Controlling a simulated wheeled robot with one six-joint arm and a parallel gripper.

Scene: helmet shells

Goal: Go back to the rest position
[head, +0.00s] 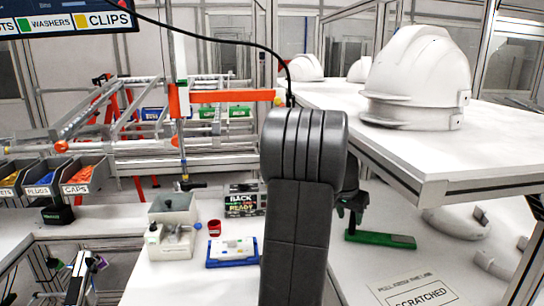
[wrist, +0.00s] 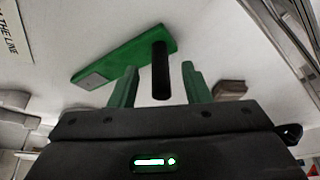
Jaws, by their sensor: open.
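My gripper (wrist: 159,66) is open, its two green fingers apart in the wrist view. A black upright post (wrist: 160,82) shows between the fingers, with a gap on each side. The post appears to belong to a flat green piece (wrist: 128,52) with a grey patch at one end. In the head view my gripper (head: 350,208) is right of my dark arm, just above this green piece (head: 380,238), which lies on the white table. My arm hides part of the table behind it.
White helmet shells (head: 415,75) stand on a raised white shelf (head: 480,150) close to the right of my arm. A shell (head: 460,222) lies below it. A grey container (head: 173,208), red cup (head: 214,228) and blue tray (head: 232,262) stand left. A "SCRATCHED" sign (head: 420,292) lies in front.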

